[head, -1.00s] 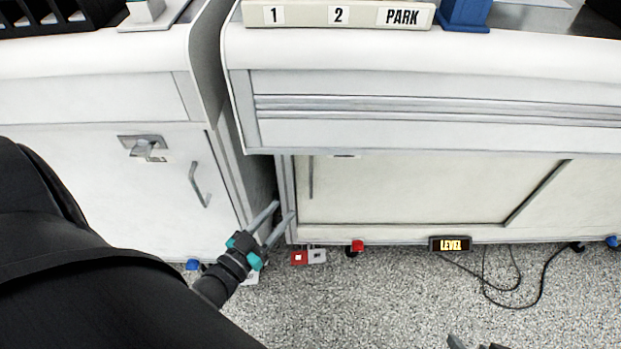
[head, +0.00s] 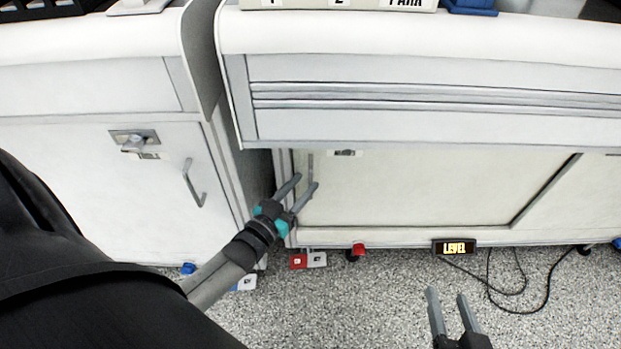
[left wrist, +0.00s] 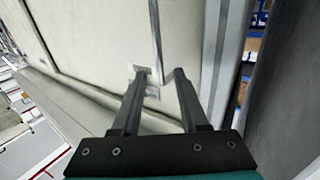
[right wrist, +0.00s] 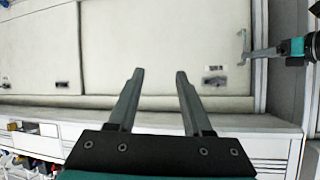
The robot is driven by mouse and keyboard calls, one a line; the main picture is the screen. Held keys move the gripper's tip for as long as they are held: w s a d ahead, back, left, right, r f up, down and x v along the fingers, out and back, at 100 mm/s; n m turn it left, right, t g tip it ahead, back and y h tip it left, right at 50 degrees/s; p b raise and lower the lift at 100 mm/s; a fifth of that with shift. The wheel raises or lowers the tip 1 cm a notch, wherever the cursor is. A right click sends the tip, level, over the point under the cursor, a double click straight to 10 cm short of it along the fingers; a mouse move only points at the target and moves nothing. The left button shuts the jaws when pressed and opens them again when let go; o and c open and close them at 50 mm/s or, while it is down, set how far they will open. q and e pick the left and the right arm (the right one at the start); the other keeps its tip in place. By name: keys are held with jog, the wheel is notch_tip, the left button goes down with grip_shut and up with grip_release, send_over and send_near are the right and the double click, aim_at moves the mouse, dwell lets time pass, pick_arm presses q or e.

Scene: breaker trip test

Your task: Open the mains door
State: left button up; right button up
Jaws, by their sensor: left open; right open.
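The right cabinet has a pale door panel (head: 430,185) with a slim upright handle (head: 311,165) near its left edge and a small label plate (head: 345,153) at its top. The label is too small to read, so I cannot tell if this is the mains door. My left gripper (head: 306,181) is open at that handle, and the handle (left wrist: 156,40) runs between its fingers in the left wrist view; contact is unclear. The panel looks shut. My right gripper (head: 447,293) is open and empty, low in front of the right cabinet.
The left cabinet has another door (head: 90,190) with a latch (head: 135,140) and a bar handle (head: 194,184). A gap separates the cabinets.

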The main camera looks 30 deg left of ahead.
aim_at(311, 178)
pick_arm(q)
jog(key=shift+w+d+b, duration=0.1)
jog(key=shift+w+b, duration=0.6)
jog(key=shift+w, duration=1.1)
pick_arm(e)
jog(key=shift+s+a+r+t+y, duration=0.1)
jog(key=shift+a+r+t+y, duration=0.3)
jog(key=shift+a+t, duration=0.2)
jog(key=shift+s+a+r+t+y, duration=0.1)
jog(key=shift+a+r+t+y, duration=0.3)
jog(key=shift+t, duration=0.3)
jog(key=shift+a, duration=0.1)
pick_arm(q)
grip_shut()
pick_arm(e)
jog(key=shift+w, duration=0.1)
